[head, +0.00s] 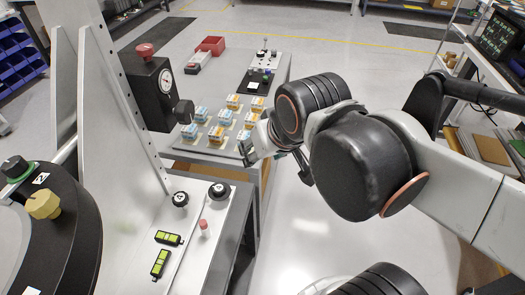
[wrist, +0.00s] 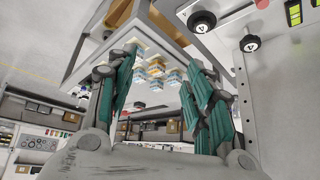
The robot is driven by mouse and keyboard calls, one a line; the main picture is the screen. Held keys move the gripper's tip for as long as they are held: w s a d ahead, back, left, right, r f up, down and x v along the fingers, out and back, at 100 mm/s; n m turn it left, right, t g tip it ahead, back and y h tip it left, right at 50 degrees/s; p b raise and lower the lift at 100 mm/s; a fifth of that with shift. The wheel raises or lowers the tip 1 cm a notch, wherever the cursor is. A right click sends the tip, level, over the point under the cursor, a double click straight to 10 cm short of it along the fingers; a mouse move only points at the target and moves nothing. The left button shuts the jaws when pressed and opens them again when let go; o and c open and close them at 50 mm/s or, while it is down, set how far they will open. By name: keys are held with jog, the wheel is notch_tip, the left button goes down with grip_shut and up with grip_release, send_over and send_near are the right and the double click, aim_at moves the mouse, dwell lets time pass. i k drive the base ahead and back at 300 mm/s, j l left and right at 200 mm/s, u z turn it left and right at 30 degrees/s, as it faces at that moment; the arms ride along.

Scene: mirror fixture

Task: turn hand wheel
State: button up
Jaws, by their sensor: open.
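No part is clearly marked as the hand wheel. A round dark housing (head: 75,235) at the left edge of the head view carries a yellow knob (head: 43,204) and a black knob with a green base (head: 15,168). A black gauge box (head: 152,98) on the upright panel has a black knob (head: 184,111) on its right side and a red knob (head: 145,50) on top. My gripper (head: 275,154) is right of the gauge box in the picture, apart from these parts. In the wrist view its teal-padded fingers (wrist: 160,75) are spread with nothing between them.
The fixture's bench (head: 208,235) holds two black knobs (head: 180,199), a red peg (head: 204,228) and green-black blocks (head: 168,238). Clear floor (head: 310,225) lies right of the bench.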

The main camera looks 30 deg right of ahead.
aim_at(185, 113)
jog(key=k, duration=0.2)
jog(key=k+u, duration=0.1)
jog(key=u, duration=0.3)
jog(key=j+u, duration=0.1)
jog(key=u, duration=0.25)
jog(key=k+j+u, duration=0.15)
jog(key=u, duration=0.85)
jog(key=z, duration=1.5)
jog(key=l, duration=0.5)
jog(key=i+l+z, duration=0.1)
jog(key=l, duration=0.45)
jog(key=i+l, duration=0.1)
jog(key=l, duration=0.4)
jog(key=z, duration=0.05)
